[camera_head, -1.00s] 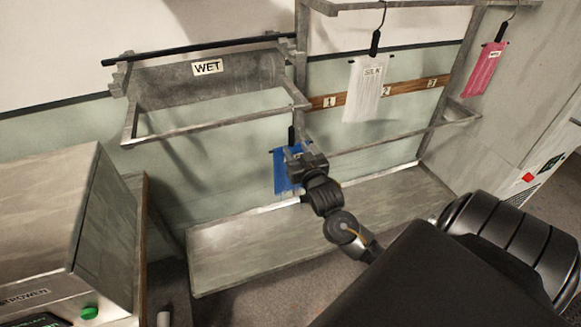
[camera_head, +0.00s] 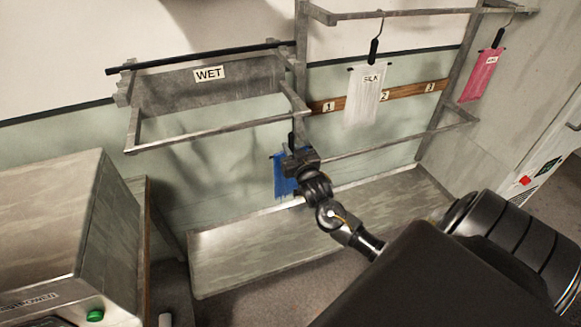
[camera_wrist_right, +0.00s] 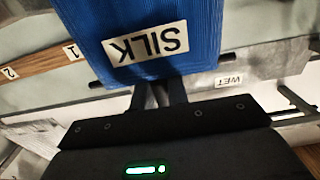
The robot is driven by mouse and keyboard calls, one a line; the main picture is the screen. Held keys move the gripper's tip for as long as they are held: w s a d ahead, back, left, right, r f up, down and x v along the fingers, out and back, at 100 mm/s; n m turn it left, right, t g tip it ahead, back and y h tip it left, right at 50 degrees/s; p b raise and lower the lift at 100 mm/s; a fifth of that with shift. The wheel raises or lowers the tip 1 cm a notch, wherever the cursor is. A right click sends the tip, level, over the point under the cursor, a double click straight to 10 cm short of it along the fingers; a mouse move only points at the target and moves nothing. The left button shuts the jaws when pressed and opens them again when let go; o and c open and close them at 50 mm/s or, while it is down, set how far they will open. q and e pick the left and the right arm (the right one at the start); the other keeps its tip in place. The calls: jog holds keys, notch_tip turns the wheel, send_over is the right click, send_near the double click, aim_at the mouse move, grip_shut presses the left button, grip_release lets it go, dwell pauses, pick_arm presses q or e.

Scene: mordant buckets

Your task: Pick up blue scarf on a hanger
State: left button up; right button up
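The blue scarf (camera_head: 283,176) hangs upright from its black hanger (camera_head: 292,138), below the front bar of the WET rack. My right gripper (camera_head: 297,161) is at the top of the scarf, at the hanger's handle. In the right wrist view the scarf (camera_wrist_right: 160,25) fills the top, with an upside-down SILK label. My right gripper's fingers (camera_wrist_right: 160,95) are close together at the hanger bar and look shut on the hanger handle. The exact contact is hidden. My left gripper is out of view.
The WET rack (camera_head: 137,146) juts out above the scarf. A white SILK scarf (camera_head: 364,98) and a pink scarf (camera_head: 484,75) hang to the right. A grey tray (camera_head: 240,265) lies below. A metal machine (camera_head: 50,220) stands at the left.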

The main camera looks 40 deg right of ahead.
grip_shut()
